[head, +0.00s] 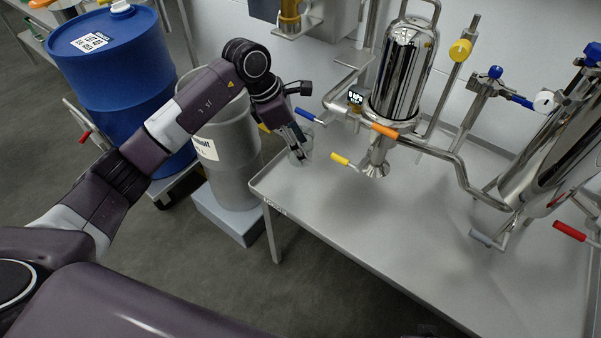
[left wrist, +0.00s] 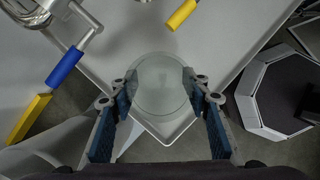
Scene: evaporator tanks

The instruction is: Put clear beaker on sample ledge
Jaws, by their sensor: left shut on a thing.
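The clear beaker (head: 304,150) is in my left gripper (head: 296,139), above the far left corner of the steel table. In the left wrist view the beaker (left wrist: 160,85) is a pale, see-through round shape between the two fingers of the gripper (left wrist: 160,96), which are shut on it. The gap between the beaker and the table is hard to judge. A steel table (head: 345,215) with a raised rim carries a small label on its left edge, too small to read. I cannot tell which surface is the sample ledge. My right gripper is not in view.
A steel vessel (head: 405,75) with pipes stands over the table. Blue, orange and yellow (head: 340,159) valve handles stick out near the beaker. A grey drum (head: 228,150) and a blue drum (head: 115,80) stand left of the table. The table's front middle is clear.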

